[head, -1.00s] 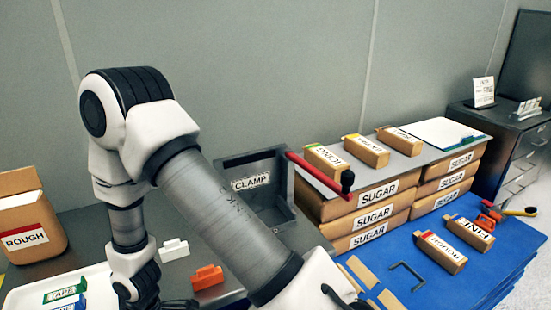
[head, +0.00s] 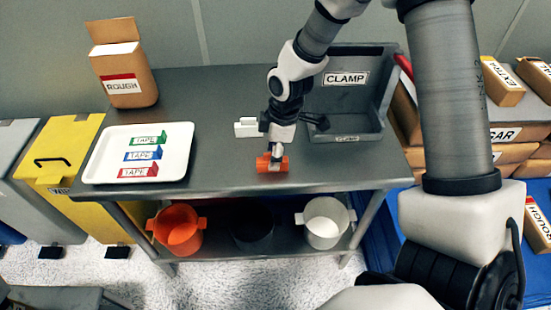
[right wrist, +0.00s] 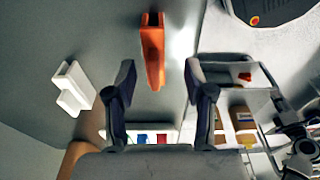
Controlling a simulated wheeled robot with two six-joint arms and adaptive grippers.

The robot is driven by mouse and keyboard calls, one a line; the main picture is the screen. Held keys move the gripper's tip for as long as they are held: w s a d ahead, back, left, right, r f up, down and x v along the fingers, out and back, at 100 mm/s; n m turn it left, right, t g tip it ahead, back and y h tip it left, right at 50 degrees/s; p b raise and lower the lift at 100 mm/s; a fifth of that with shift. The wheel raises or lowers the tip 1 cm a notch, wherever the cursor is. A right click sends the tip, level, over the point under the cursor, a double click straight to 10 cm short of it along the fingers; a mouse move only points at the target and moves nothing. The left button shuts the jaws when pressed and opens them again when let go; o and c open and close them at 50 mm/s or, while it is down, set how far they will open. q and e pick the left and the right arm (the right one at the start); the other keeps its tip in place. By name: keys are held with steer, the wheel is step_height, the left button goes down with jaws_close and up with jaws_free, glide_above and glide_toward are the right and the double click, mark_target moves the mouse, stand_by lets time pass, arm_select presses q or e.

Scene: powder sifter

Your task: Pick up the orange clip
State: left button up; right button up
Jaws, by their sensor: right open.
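The orange clip (head: 264,163) lies on the grey table near its front edge in the head view. My right gripper (head: 276,153) points down right above it, and its tip partly covers the clip. In the right wrist view the orange clip (right wrist: 152,50) shows ahead of the open right gripper (right wrist: 159,78), roughly in line with the gap between the two fingers. The fingers look empty. I cannot tell how far the tips are from the clip. My left gripper is not in view.
A white clip (head: 247,127) lies close by, left of my right gripper. A bin labelled CLAMP (head: 383,120) stands behind right. A white tray (head: 100,172) with tape clips and a ROUGH box (head: 133,88) are at left. Buckets (head: 178,238) stand on the lower shelf.

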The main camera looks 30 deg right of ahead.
steer(key=f, duration=0.2)
steer(key=w+f, duration=0.1)
steer(key=f, duration=0.1)
steer(key=shift+w+a, duration=0.15)
steer(key=shift+s+r, duration=0.25)
steer(key=shift+c, duration=0.7)
steer(key=c, duration=0.6)
jaws_close()
